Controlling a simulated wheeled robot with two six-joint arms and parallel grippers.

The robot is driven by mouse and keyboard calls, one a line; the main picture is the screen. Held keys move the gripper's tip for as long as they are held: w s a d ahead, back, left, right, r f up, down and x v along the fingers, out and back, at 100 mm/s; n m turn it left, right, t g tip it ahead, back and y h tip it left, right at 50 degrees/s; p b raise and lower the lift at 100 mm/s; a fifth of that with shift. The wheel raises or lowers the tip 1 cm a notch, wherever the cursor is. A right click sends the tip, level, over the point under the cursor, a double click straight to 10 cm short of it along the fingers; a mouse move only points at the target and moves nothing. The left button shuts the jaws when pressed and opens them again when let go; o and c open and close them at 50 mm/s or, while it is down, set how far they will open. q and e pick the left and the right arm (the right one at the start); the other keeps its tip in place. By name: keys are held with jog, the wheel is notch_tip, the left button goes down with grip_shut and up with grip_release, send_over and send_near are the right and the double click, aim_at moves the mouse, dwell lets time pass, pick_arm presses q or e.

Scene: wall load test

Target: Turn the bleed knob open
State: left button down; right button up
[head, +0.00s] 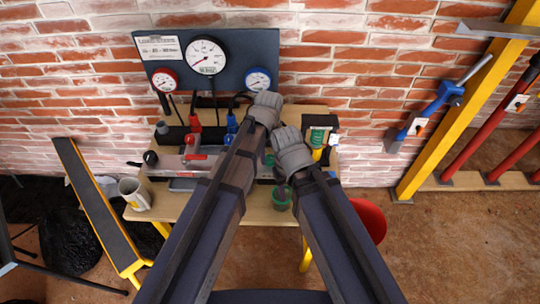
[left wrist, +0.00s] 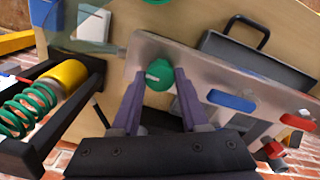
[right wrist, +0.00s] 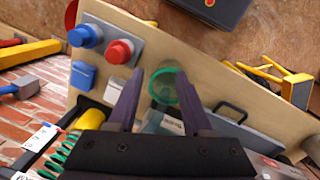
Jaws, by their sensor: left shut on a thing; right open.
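The green bleed knob (left wrist: 159,74), with a pale mark line across its face, sits on a grey metal plate (left wrist: 147,50) in the left wrist view. My left gripper (left wrist: 158,84) is shut on the knob, one finger on each side. In the head view my arms hide the knob. My right gripper (right wrist: 161,86) is open above a green see-through cup (right wrist: 182,92), which shows between and beyond its fingers. The cup also shows in the head view (head: 280,199) at the bench's front edge. I cannot tell whether the right fingers touch it.
The wooden bench (head: 215,208) is crowded. A gauge board (head: 233,75) with three dials is behind it on the brick wall. A mug (head: 135,193) stands at the left edge. A spring unit (left wrist: 30,105) is close beside my left gripper. Blue (right wrist: 86,35) and red (right wrist: 122,50) knobs are nearby.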

aim_at(269, 158)
pick_arm(q)
jog(key=shift+n, duration=0.4)
jog(key=shift+c, duration=2.1)
grip_release()
jog(key=shift+r, duration=0.1)
notch_tip(269, 158, up, 8)
jog(key=p, duration=0.8)
jog(key=shift+f, duration=0.2)
jog(key=shift+a, duration=0.1)
